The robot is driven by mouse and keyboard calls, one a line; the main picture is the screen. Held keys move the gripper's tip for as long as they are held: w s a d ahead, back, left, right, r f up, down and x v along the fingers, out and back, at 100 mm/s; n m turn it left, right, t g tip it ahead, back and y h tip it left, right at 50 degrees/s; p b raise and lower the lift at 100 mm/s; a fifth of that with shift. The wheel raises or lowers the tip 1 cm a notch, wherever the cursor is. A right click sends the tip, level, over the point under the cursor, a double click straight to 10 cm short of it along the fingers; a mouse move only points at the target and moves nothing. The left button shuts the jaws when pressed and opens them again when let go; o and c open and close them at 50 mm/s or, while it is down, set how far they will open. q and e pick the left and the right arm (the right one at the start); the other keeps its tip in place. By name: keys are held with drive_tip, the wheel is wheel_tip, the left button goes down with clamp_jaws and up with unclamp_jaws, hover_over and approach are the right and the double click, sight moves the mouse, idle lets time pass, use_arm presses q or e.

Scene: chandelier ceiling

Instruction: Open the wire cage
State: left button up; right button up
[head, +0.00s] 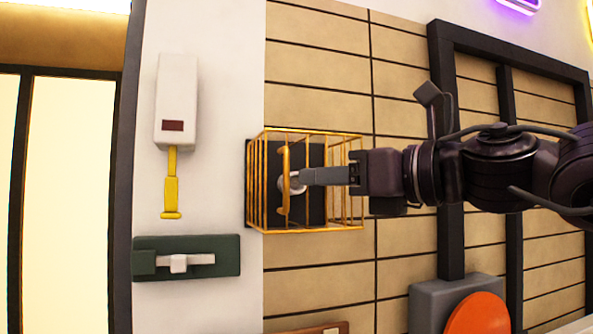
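The wire cage (309,230) is a box of thin yellow-orange bars on the wall at the middle of the head view. Its front carries a curved, upright yellow handle (286,193). Through the bars I see a dark backing panel and a pale round part just behind the handle. My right gripper (303,178) comes in from the right, its grey fingers lying across the cage with their tips close to the handle. The fingers overlap in this view, so I cannot tell whether they are parted or touch the handle. My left gripper is out of view.
Left of the cage are a white box (178,90) with a yellow lever (172,185) and a green plate (225,247) with a pale slider. An orange disc (478,314) on a grey block is at lower right. A dark frame (447,240) stands behind my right arm.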

sight(296, 177)
drive_tip(key=p+x, duration=0.2)
drive_tip(key=x, duration=0.3)
drive_tip(key=shift+w+a, duration=0.15)
clamp_jaws()
